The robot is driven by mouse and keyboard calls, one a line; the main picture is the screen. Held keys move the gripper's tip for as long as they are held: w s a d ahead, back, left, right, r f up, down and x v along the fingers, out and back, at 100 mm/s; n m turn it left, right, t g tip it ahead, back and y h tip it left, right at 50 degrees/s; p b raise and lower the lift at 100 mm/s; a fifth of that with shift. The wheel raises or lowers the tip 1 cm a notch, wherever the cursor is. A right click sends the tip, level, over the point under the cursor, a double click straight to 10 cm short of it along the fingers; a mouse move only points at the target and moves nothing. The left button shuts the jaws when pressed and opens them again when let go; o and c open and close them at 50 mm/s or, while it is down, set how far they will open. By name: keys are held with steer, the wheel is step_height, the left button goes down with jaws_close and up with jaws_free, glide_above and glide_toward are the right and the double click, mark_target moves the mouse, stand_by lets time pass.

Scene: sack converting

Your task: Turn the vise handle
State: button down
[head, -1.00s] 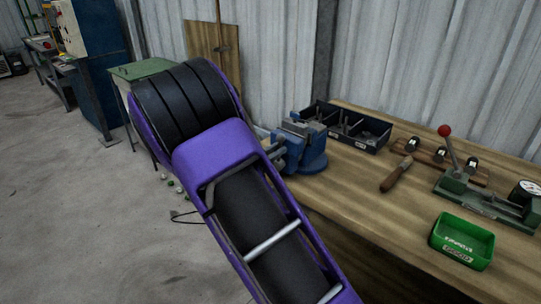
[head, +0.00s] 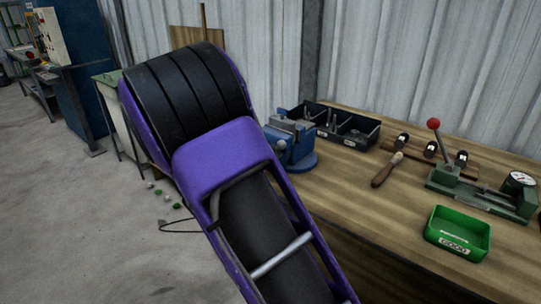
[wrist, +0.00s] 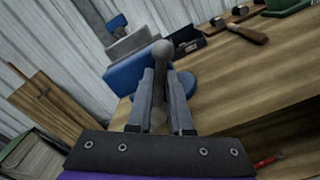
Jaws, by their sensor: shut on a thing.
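The blue vise (head: 290,143) stands at the left end of the wooden bench in the head view, partly hidden by my purple arm. In the wrist view the vise's blue body (wrist: 138,76) is just beyond my fingers. The grey vise handle (wrist: 161,54) has a round ball end and lies between my two fingers. My gripper (wrist: 160,88) is shut on the handle, with the ball end showing past the fingertips. In the head view my gripper is hidden behind my arm.
The wooden bench (head: 400,222) holds a black divided bin (head: 345,140), a wooden-handled tool (head: 387,170), a green tray marked GOOD (head: 458,234) and a green lever device (head: 480,195). A green-topped cabinet (head: 108,78) stands left of the vise. Small pieces lie on the floor.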

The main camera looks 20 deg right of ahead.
steer(key=shift+a+f, duration=0.15)
steer(key=c, duration=0.8)
jaws_free()
steer(key=p+v, duration=0.1)
steer(key=v, duration=1.6)
steer(key=shift+s+a, duration=0.15)
steer(key=shift+a, duration=0.05)
